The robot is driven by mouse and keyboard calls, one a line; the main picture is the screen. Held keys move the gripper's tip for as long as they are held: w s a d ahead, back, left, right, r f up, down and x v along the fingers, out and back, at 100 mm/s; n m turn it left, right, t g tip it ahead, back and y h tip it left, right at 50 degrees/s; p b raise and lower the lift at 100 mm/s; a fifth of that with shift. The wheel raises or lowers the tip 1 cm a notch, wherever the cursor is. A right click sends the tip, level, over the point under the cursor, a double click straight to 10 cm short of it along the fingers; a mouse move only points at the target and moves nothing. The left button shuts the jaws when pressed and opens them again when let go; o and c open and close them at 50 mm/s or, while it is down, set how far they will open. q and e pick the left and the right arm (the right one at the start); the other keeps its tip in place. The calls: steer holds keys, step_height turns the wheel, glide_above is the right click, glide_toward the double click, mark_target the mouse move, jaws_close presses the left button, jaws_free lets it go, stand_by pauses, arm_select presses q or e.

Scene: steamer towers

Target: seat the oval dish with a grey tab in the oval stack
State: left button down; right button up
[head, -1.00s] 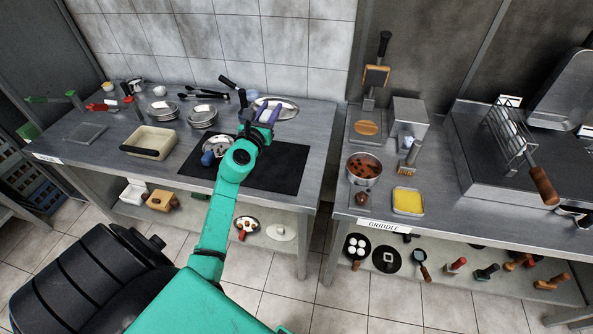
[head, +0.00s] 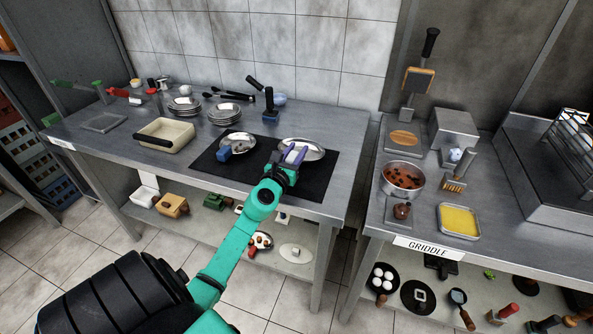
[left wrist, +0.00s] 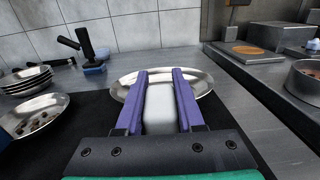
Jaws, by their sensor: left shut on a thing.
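The oval dish with a grey tab (head: 315,154) is a shiny metal dish over the right part of the black mat; it also shows in the left wrist view (left wrist: 205,88). My left gripper (head: 294,154) is shut on its pale grey tab (left wrist: 159,108), which lies between the purple fingers. I cannot tell whether the dish touches the mat. Two stacks of metal dishes stand at the back, a left stack (head: 185,110) and a right stack (head: 224,116). I cannot tell for sure which is oval. My right gripper is not in view.
A metal dish with a blue tab (head: 238,145) and small bits in it lies on the mat (head: 212,167), left of my gripper. A black-handled tool with a blue base (head: 270,116) stands behind the mat. A cream pan (head: 166,136) is at the left.

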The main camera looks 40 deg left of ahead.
arm_select(q)
step_height(320, 180, down, 3)
steer(key=shift+r+b, duration=0.1)
steer(key=shift+b, duration=0.6)
steer(key=shift+a, duration=0.1)
steer(key=shift+f, duration=0.2)
steer(key=c, duration=0.5)
jaws_free()
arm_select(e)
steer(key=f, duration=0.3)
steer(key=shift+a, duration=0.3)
arm_select(q)
steer(key=shift+r, duration=0.1)
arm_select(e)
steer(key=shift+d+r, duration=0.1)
